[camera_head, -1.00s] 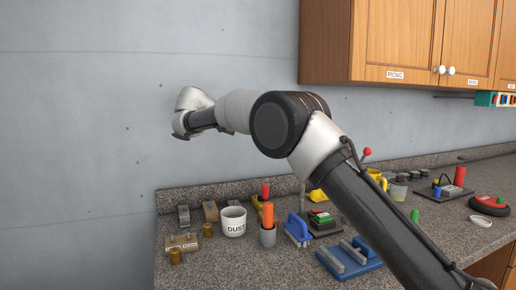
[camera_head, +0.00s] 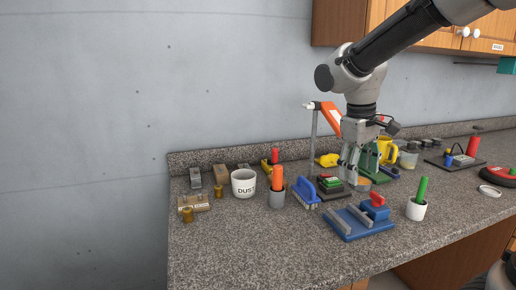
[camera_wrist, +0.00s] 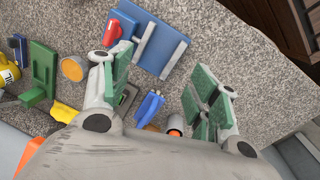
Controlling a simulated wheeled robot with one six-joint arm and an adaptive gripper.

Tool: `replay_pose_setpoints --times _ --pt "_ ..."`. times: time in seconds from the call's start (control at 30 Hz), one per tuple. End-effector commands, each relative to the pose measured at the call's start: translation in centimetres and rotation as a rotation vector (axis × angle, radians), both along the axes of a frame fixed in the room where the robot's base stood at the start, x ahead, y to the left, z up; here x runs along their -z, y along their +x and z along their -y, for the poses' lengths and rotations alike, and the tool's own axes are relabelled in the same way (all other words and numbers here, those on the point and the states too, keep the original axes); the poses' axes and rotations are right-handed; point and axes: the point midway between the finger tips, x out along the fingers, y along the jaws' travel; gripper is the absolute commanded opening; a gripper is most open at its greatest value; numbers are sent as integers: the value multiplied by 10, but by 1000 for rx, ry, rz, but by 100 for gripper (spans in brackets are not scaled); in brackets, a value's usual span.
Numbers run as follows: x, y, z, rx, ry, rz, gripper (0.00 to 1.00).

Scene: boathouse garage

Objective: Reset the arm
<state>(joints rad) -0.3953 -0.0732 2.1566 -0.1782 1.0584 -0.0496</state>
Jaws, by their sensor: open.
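My gripper (camera_head: 350,172) points down over the back middle of the counter, with the arm coming in from the upper right. In the wrist view my gripper (camera_wrist: 158,88) is open, its green-padded fingers wide apart. Nothing is held between them. A blue-handled brush (camera_head: 305,193) and a blue block with grey bars (camera_head: 352,224) and a red piece lie near it in the head view. In the wrist view the blue brush (camera_wrist: 150,105) shows between the fingers. Whether the fingertips touch anything below cannot be told.
A white DUST mug (camera_head: 244,184), a grey cup (camera_head: 277,199) with an orange-handled item, and a white cup (camera_head: 416,210) with a green item stand on the speckled counter (camera_head: 280,250). Wooden cabinets (camera_head: 345,22) hang above. The counter's front is clear.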

Motion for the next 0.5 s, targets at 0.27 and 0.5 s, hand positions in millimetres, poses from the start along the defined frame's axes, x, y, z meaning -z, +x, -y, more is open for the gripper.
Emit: replay_pose_setpoints --times 0.27,0.5 --pt "7 -116 63 303 192 120 61" --pt "-3 -169 98 440 247 264 61"
